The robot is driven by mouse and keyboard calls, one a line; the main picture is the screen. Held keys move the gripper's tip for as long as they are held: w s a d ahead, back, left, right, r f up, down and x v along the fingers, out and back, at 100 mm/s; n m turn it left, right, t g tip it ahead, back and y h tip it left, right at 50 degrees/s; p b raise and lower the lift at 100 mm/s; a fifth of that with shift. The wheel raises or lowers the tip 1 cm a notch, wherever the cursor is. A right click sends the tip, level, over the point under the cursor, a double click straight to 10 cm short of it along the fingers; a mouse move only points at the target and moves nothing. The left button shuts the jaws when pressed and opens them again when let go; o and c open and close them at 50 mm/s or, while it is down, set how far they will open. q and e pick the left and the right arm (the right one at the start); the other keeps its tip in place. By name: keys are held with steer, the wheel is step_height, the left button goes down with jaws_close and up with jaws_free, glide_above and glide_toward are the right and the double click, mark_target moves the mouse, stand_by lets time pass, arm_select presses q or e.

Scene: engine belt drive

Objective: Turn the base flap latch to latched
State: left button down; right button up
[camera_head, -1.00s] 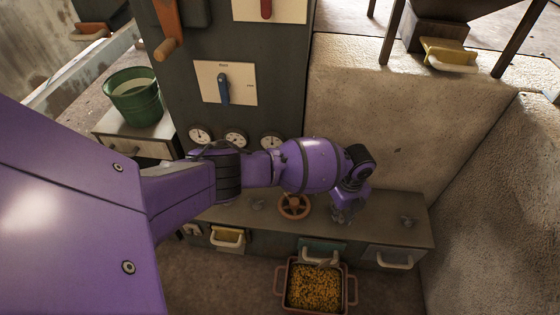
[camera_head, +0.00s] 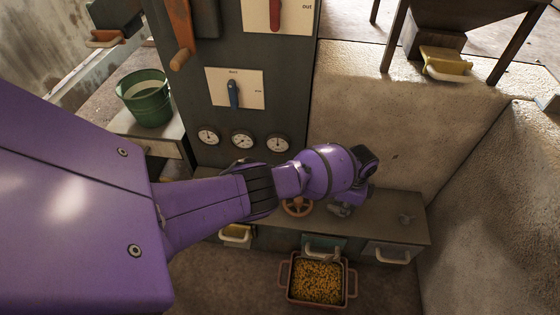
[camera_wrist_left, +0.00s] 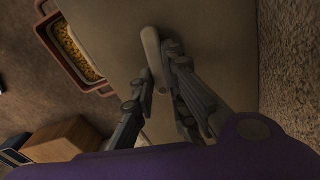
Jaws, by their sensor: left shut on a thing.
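A small pale elongated latch handle (camera_wrist_left: 151,48) stands on the bench top in the left wrist view. My left gripper (camera_wrist_left: 157,75) is shut on it, with one finger on each side. In the head view my left gripper (camera_head: 341,209) is low over the bench top, right of a brown handwheel, and its wrist hides most of the held handle. Whether the latch sits at its latched position cannot be read here. My right gripper is not in view.
A red tray of yellow grain (camera_head: 318,283) stands in front, below. Behind is a dark panel with a blue lever (camera_head: 233,94) and gauges. A green bucket (camera_head: 146,97) stands left.

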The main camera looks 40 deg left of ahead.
arm_select(q)
steer(key=shift+w+a+r+n, duration=0.1)
steer(key=shift+w+n, duration=0.05)
steer(key=shift+n, duration=0.65)
steer(key=c, duration=1.7)
jaws_free()
steer(key=shift+c, duration=0.2)
steer(key=shift+r, duration=0.15)
steer(key=shift+r, duration=0.35)
step_height(320, 180, up, 11)
